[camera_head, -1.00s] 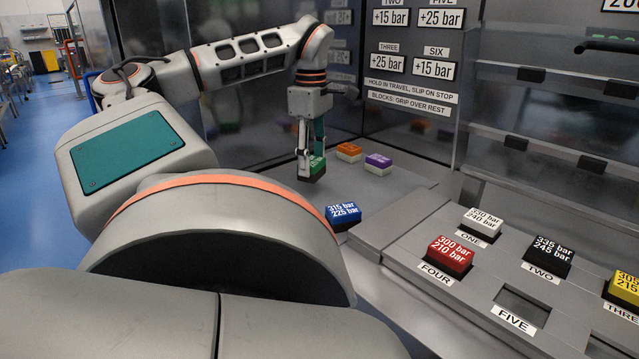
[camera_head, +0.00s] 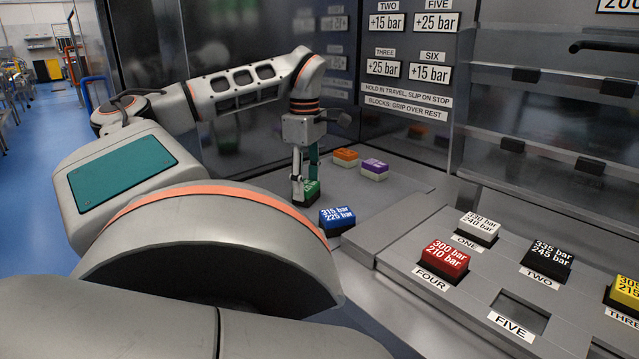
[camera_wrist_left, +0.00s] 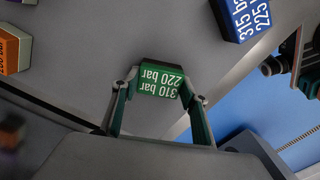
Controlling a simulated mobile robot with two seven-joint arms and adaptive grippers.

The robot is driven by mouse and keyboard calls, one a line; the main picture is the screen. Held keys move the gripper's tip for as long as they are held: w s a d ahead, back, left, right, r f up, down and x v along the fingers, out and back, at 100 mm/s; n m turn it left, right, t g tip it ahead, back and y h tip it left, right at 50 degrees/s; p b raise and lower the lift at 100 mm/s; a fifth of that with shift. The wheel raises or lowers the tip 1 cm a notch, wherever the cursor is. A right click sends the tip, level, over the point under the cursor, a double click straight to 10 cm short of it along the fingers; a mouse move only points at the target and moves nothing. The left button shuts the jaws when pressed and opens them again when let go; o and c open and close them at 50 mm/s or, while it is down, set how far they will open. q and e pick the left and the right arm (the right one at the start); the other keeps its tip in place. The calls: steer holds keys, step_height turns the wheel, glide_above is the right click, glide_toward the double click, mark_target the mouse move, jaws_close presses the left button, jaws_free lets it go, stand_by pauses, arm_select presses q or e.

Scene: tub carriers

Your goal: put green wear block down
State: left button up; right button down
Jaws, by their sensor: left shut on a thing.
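The green wear block (camera_head: 311,189), marked 310 bar and 220 bar, is between the fingers of my left gripper (camera_head: 306,180). In the left wrist view the green block (camera_wrist_left: 160,80) sits upright between the two fingertips, which press on its opposite sides. The block is at or just above the grey metal worktop (camera_head: 265,184); I cannot tell whether its underside touches. The gripper fingers hide part of it in the head view. My right gripper is in neither view.
A blue block (camera_head: 337,218) stands close to the green one. Orange (camera_head: 345,157) and purple (camera_head: 374,168) blocks stand behind. At right, a raised plate carries white (camera_head: 478,227), red (camera_head: 443,258), black (camera_head: 546,260) and yellow (camera_head: 625,293) blocks; slot FIVE (camera_head: 521,310) is empty.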

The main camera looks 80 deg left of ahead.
mark_target(306, 185)
arm_select(q)
steer(key=o, duration=1)
steer(key=shift+f, duration=0.1)
steer(key=shift+o, duration=0.9)
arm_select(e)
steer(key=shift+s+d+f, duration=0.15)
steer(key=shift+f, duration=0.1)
arm_select(q)
steer(key=shift+r, duration=0.65)
step_height(306, 185, up, 11)
steer(key=p, duration=0.3)
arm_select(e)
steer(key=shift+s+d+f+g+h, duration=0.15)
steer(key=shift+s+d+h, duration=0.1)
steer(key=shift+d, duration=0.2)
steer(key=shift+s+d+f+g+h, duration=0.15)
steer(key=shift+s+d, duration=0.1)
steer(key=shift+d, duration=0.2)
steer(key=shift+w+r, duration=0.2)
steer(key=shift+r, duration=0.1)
